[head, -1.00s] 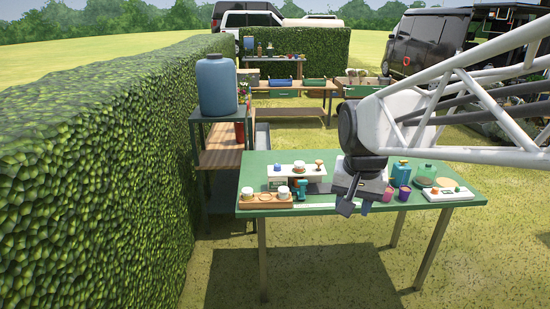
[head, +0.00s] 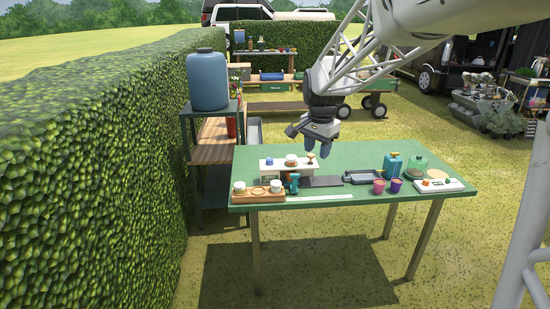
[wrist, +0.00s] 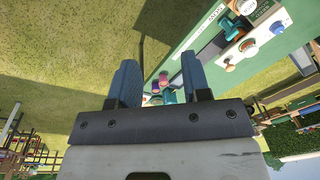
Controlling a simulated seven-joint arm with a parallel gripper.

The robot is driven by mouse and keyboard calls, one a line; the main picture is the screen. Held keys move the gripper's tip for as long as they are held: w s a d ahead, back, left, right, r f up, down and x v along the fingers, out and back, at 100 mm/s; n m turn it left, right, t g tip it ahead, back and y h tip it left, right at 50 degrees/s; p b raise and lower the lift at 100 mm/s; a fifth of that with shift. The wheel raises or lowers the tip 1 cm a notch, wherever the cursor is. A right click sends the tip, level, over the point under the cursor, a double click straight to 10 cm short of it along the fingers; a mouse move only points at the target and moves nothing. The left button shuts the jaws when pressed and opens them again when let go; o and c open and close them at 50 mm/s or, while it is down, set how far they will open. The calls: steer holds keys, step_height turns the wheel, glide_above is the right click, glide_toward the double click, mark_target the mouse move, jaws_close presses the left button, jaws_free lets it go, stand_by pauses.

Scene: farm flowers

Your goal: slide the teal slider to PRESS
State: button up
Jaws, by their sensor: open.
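The teal slider (head: 293,182) stands on the green table at the left end of a dark flat strip (head: 322,182), just right of a wooden tray. In the wrist view a teal piece that looks like the slider (wrist: 229,29) is at the upper right beside a dark strip. The PRESS mark cannot be read. My gripper (head: 308,138) is open and empty, tilted, in the air above the back part of the table and apart from the slider. The wrist view also shows its two separated fingers (wrist: 160,72).
The wooden tray (head: 258,196) holds white cups.

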steer(key=w+f+m, duration=0.2)
steer(key=w+f, duration=0.2)
steer(key=w, duration=0.5)
steer(key=w+f+m, duration=0.2)
steer(key=w+f, duration=0.2)
steer(key=w, duration=0.5)
steer(key=m+g, duration=0.1)
steer(key=m, duration=0.3)
glide_above(295, 174)
steer(key=f, duration=1.2)
steer(key=shift+s, duration=0.2)
steer(key=shift+w+f, duration=0.2)
steer(key=shift+f, duration=0.1)
steer(key=shift+f, duration=3.8)
jaws_close()
